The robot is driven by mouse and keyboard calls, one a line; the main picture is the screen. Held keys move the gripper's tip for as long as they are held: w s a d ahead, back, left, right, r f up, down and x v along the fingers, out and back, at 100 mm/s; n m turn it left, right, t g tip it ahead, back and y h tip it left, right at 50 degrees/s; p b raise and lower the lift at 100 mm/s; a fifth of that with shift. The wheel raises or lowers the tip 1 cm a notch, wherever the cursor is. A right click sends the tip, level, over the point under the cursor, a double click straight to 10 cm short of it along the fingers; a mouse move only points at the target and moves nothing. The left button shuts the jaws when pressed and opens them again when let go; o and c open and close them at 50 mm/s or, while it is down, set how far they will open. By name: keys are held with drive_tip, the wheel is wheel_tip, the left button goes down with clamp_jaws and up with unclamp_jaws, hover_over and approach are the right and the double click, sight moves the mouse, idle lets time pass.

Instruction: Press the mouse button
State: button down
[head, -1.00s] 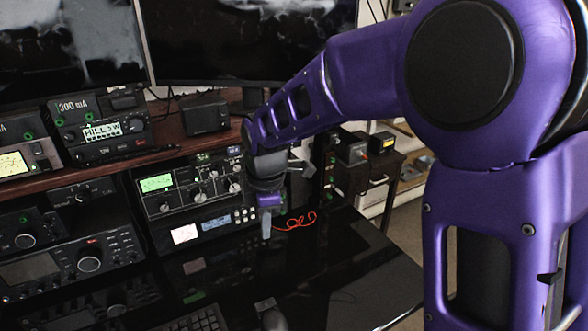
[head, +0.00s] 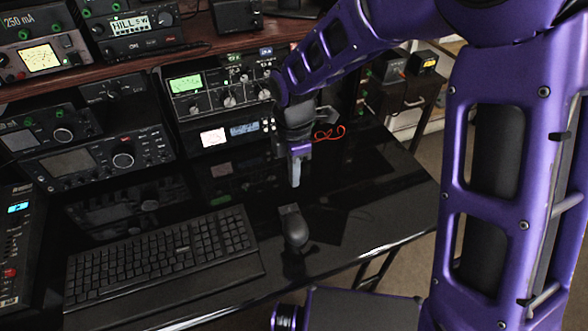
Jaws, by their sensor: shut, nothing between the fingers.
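A black computer mouse (head: 293,230) lies on the glossy black desk (head: 345,200), right of the keyboard, in the head view. My gripper (head: 295,182) points down above the desk, a little beyond the mouse and apart from it in the picture. Its fingers are shut with nothing between them. The buttons on the mouse are too dark to tell apart.
A black keyboard (head: 165,258) lies left of the mouse. Radio units with knobs (head: 222,92) line the back of the desk, and an orange-red cable (head: 328,132) lies near them. The desk's right edge is close to the mouse; bare desk lies between.

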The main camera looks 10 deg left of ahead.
sight(295, 209)
wheel_tip(295, 209, down, 9)
drive_tip(key=shift+b, duration=0.85)
drive_tip(key=shift+s+f+b, duration=0.1)
drive_tip(key=shift+f+b, duration=0.25)
drive_tip(key=shift+f, duration=0.4)
drive_tip(key=shift+s+d+f, duration=0.1)
drive_tip(key=shift+d, duration=0.05)
wheel_tip(295, 209, up, 15)
drive_tip(key=p, duration=0.5)
drive_tip(key=shift+w+p, duration=0.25)
drive_tip(key=shift+p, duration=0.1)
